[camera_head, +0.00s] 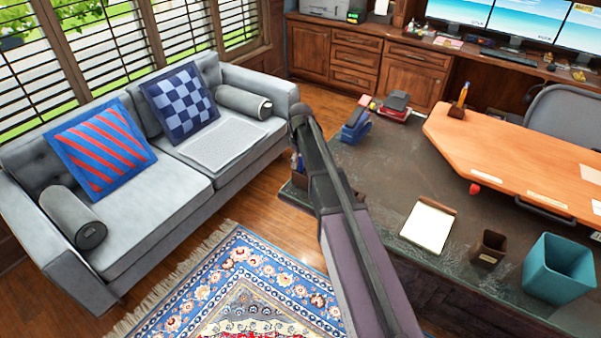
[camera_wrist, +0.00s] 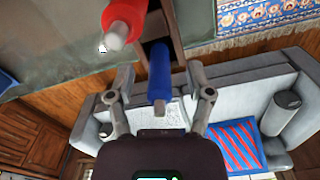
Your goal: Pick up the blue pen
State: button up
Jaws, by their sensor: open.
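In the wrist view a blue pen (camera_wrist: 160,72) stands in a wooden holder (camera_wrist: 178,48), its end pointing toward my gripper. My gripper (camera_wrist: 160,84) is open, with one finger on each side of the blue pen; I cannot tell if either finger touches it. A thicker-looking red pen (camera_wrist: 124,20) is beside it, up and to the left and close to the camera. In the head view my arm covers most of the holder area, and my gripper cannot be made out clearly.
The dark desk (camera_head: 390,180) holds a stapler-like blue item (camera_head: 355,131), a notepad (camera_head: 429,224), a small brown cup (camera_head: 489,248) and a teal bin (camera_head: 558,270). A grey sofa (camera_head: 165,200) stands left of the desk, with a patterned rug (camera_head: 235,280) before it.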

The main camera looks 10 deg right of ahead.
jog(key=shift+f+b, duration=0.3)
jog(key=shift+f, duration=0.25)
jog(key=shift+c, duration=0.2)
grip_shut()
